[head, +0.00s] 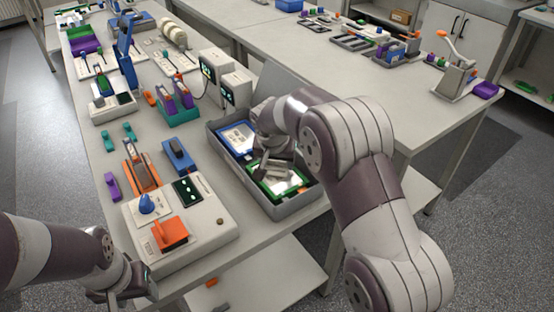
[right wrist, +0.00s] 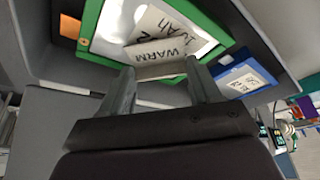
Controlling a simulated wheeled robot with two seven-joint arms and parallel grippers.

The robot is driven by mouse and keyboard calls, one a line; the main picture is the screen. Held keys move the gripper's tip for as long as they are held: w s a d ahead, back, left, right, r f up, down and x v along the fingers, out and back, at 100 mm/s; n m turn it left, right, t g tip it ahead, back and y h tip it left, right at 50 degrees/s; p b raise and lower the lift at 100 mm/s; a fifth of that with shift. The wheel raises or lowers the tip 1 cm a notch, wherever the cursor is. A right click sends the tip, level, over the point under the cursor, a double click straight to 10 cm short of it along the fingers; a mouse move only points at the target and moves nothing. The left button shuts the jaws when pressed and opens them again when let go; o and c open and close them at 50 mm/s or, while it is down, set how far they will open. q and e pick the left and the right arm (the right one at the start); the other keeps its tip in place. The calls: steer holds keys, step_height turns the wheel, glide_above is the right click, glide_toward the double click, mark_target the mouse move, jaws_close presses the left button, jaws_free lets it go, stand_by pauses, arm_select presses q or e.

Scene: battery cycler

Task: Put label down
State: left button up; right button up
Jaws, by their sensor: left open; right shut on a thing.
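My right gripper (head: 270,160) is over the grey tray (head: 311,203). In the right wrist view its fingers (right wrist: 160,68) are shut on a pale label (right wrist: 165,48) with "WARM" on it. The label is over the clear middle of a green-framed pouch (right wrist: 215,30); I cannot tell whether it touches. Another written label (right wrist: 160,20) lies on that pouch. In the head view the green-framed pouch (head: 297,183) is in the tray's near part, partly hidden by my gripper. My left gripper (head: 122,292) is open and empty at the table's lower left.
A blue-framed pouch (head: 234,138) with a label lies in the tray's far part. A white device (head: 200,235) with a blue knob and an orange part stands left of the tray. White boxes with screens (head: 225,80) stand behind it.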

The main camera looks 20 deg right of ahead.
steer(key=shift+f, duration=0.15)
arm_select(q)
steer(key=shift+f, duration=0.2)
arm_select(e)
steer(key=shift+f, duration=0.15)
arm_select(q)
steer(key=shift+r, duration=0.1)
arm_select(e)
steer(key=o, duration=1)
